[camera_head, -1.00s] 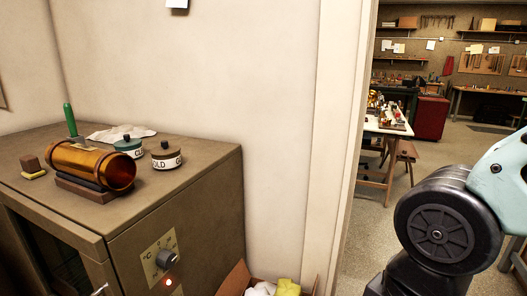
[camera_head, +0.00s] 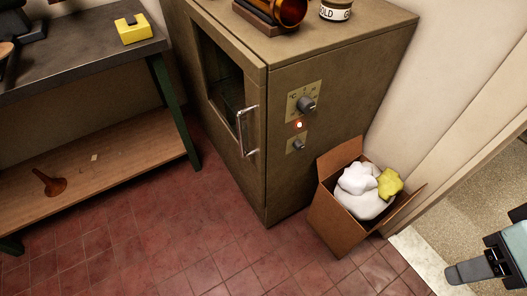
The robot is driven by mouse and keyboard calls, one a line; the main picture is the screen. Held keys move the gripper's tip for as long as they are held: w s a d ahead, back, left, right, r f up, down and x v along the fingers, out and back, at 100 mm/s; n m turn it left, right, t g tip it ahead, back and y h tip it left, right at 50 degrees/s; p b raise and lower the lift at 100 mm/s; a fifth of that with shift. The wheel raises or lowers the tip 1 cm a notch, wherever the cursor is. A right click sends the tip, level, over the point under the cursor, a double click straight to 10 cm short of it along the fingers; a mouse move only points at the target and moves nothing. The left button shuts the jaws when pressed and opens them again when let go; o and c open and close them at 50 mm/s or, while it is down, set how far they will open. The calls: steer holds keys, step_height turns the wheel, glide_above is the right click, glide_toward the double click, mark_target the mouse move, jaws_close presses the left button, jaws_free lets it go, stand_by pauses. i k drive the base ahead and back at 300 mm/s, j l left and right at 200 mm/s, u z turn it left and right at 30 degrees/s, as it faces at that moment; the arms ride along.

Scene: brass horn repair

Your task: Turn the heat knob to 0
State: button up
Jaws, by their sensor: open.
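The heat knob (camera_head: 307,104) is a dark round knob on a pale °C dial plate (camera_head: 293,103), on the side of a brown cabinet oven (camera_head: 345,85). Its pointer setting is too small to read. A lit red lamp (camera_head: 299,125) sits just below it. A smaller knob (camera_head: 298,145) is on a second plate lower down. My gripper (camera_head: 468,271) shows at the lower right edge, open and empty, partly cut off, well apart from the knob and to its right.
A cardboard box (camera_head: 340,222) with white and yellow cloths stands on the floor right of the oven, below the knobs. The oven door handle (camera_head: 246,132) juts out at the left. A workbench (camera_head: 85,60) stands further left. Red tiled floor (camera_head: 190,235) in front is clear.

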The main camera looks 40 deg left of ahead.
mark_target(305, 104)
steer(key=j+u, duration=0.2)
steer(key=j, duration=0.25)
steer(key=i+j+u, duration=0.15)
steer(key=j, duration=0.25)
steer(key=j+u, duration=0.2)
steer(key=j, duration=0.25)
steer(key=i+j+u, duration=0.2)
steer(key=j, duration=0.15)
steer(key=k+j+z, duration=0.1)
steer(key=k+z, duration=0.4)
steer(key=i+l+z, duration=0.2)
steer(key=l+z, duration=0.15)
